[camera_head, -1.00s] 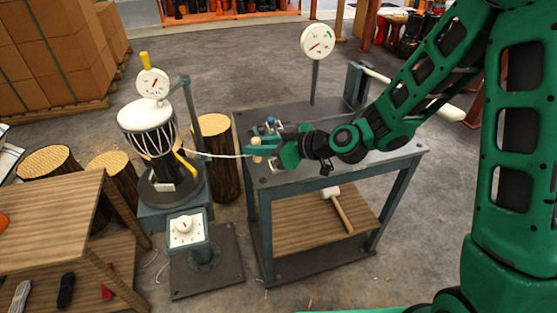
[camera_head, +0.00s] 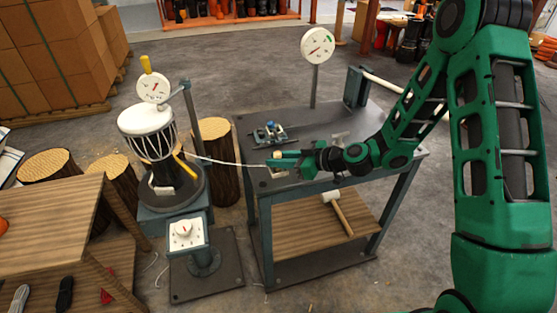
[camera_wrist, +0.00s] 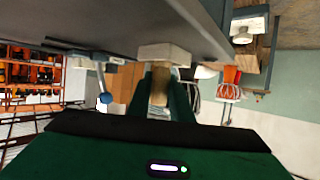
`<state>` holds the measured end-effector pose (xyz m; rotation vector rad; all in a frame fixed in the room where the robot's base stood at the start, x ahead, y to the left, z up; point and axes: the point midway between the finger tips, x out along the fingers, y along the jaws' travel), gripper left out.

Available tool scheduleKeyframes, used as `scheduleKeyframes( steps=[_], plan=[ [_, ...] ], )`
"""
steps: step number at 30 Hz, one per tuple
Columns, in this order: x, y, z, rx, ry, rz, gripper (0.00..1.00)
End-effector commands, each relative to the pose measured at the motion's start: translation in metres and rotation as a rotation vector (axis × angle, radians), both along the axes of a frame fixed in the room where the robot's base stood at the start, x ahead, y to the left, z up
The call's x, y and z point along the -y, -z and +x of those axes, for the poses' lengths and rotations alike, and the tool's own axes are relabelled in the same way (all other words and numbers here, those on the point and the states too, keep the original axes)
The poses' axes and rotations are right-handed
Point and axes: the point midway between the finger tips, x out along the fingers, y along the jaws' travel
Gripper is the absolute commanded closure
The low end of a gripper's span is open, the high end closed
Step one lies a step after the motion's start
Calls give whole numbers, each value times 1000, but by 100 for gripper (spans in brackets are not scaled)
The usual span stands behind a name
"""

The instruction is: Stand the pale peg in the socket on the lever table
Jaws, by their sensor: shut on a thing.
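My gripper (camera_head: 280,159) is shut on the pale peg (camera_head: 290,153) low over the near left corner of the lever table (camera_head: 262,185). In the wrist view the peg's tan part (camera_wrist: 158,85) shows between the green fingers (camera_wrist: 160,95). A pale block (camera_wrist: 165,53), seemingly the socket, sits on the table surface right by the peg in the wrist view. It also shows just below my gripper in the head view (camera_head: 278,173). The fingers hide much of the peg, and I cannot tell whether it is inside the socket or only beside it.
A clamp with a blue knob (camera_head: 270,126) stands behind my gripper on the table. A dial gauge (camera_head: 317,45) rises at the back, near a lever (camera_head: 385,80). A drum (camera_head: 147,130) stands on a stand to the left, with a white cord (camera_head: 230,163) reaching toward my gripper.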

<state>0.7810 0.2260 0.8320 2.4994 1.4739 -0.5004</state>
Motion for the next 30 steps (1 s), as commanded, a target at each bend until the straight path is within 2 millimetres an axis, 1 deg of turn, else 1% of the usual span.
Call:
scheduleKeyframes(
  steps=[11, 12, 13, 14, 24, 26, 30],
  plan=[
    [0, 4, 0, 0, 0, 0, 100],
    [0, 3, 0, 1, 0, 0, 72],
    [0, 3, 0, 1, 0, 0, 64],
    [0, 3, 0, 1, 0, 0, 62],
    [0, 0, 0, 2, -1, -1, 62],
    [4, -1, -1, 1, 1, -1, 62],
    [21, -8, -10, 0, 4, -2, 62]
  ],
)
